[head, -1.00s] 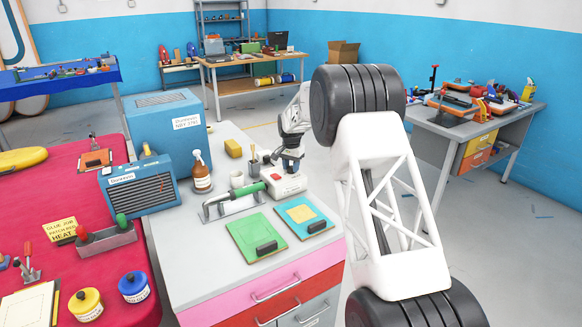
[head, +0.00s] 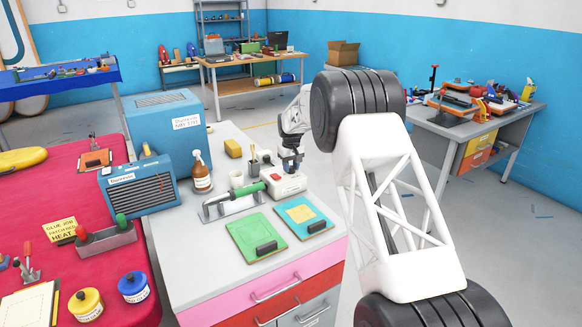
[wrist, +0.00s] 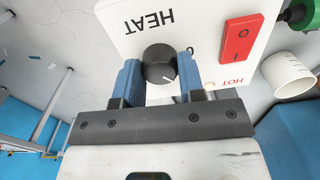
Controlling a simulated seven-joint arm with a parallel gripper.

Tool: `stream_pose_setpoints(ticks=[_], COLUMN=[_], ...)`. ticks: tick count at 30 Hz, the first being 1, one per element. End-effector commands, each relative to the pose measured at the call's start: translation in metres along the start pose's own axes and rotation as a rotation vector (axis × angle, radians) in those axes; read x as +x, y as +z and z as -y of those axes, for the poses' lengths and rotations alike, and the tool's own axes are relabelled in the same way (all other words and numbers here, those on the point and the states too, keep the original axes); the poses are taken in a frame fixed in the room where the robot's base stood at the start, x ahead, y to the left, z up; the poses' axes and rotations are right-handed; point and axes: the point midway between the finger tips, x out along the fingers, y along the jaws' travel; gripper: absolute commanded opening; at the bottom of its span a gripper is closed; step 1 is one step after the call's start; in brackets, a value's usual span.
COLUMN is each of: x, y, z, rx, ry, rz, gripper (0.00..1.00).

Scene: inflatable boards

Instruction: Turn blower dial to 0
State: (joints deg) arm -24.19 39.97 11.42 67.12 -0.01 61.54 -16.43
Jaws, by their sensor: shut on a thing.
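A black round dial (wrist: 157,54) with a white pointer line sits on a white box (wrist: 200,25) marked HEAT in the wrist view. The pointer faces lower right, towards a partly hidden mark that I cannot read in full. The blue fingers of my gripper (wrist: 159,72) lie on both sides of the dial, shut on it. A red switch (wrist: 240,42) marked 0 and I is on the same box, near the word HOT. In the head view the white box (head: 288,185) stands on the grey bench below my gripper (head: 290,163); the dial is not clear there.
A white cup (head: 237,179), a brown spray bottle (head: 201,176) and a green-handled tool (head: 246,190) stand close to the box. Green and blue boards (head: 248,231) lie in front. Blue heater-like units (head: 142,184) stand at left.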

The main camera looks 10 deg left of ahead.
Motion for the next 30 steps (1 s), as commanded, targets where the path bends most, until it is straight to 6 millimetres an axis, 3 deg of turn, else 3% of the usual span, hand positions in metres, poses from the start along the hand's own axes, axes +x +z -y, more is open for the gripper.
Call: stream_pose_setpoints(ticks=[18, 30], x=[-0.0023, -0.0015], y=[-0.0013, -0.0012], z=[-0.0001, 0.0002], rx=[-0.580, -0.831], ry=[0.003, 0.002], rz=[-0.004, -0.003], gripper=[0.13, 0.13])
